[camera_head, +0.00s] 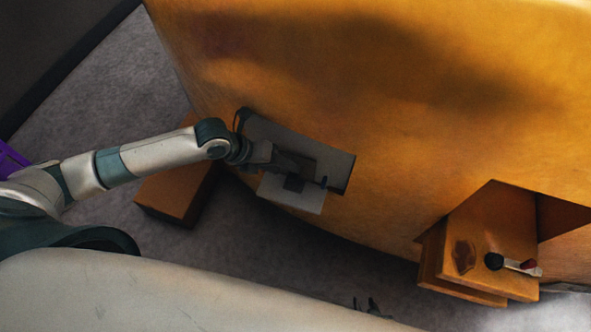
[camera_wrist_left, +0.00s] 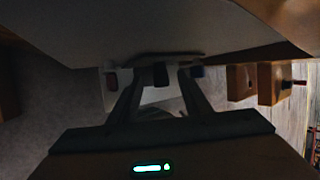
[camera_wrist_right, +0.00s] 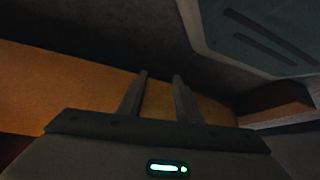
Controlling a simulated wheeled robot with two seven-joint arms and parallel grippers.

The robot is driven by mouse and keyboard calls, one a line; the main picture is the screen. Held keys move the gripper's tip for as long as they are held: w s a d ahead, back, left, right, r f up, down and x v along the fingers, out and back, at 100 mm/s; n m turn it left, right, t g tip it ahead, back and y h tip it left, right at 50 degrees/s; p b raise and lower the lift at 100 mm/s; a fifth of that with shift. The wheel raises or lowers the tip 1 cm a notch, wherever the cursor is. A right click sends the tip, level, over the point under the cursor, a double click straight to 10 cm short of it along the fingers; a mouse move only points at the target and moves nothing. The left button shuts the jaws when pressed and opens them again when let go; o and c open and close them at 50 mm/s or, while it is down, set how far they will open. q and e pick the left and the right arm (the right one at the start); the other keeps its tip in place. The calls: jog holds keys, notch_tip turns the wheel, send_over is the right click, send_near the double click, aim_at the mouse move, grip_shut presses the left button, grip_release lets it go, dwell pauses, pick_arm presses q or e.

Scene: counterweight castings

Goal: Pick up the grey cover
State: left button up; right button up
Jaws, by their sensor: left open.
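The grey cover (camera_head: 325,153) is a curved grey panel against the large orange body in the head view. A broad grey surface (camera_wrist_left: 130,35), probably the same cover, fills the top of the left wrist view. My left gripper (camera_head: 296,182) is at the panel's lower side and partly hides it. Its fingers (camera_wrist_left: 162,80) are apart, with a small dark block (camera_wrist_left: 160,76) showing between or just beyond their tips. I cannot tell whether they touch it. My right gripper (camera_wrist_right: 160,78) has its fingers apart with nothing visible between them.
A pale plate (camera_head: 292,194) lies just below the cover. The orange body (camera_head: 430,90) fills the upper right. An orange box (camera_head: 180,190) stands on the floor behind my left arm. An orange stepped block (camera_head: 500,235) at right carries a dark-knobbed lever (camera_head: 494,261).

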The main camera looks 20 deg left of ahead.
aim_at(294, 175)
pick_arm(q)
jog(key=shift+x, duration=0.95)
jog(key=shift+w+d+f, duration=0.1)
jog(key=shift+d+f, duration=0.05)
jog(key=shift+f, duration=0.05)
pick_arm(e)
jog(key=shift+s+d+f+g, duration=0.15)
jog(key=shift+s+f, duration=0.15)
jog(key=shift+s, duration=0.15)
jog(key=shift+s+d+f+g, duration=0.15)
jog(key=shift+s+f, duration=0.1)
jog(key=shift+s, duration=0.15)
pick_arm(q)
jog(key=c, duration=1)
grip_shut()
pick_arm(e)
jog(key=shift+f, duration=0.1)
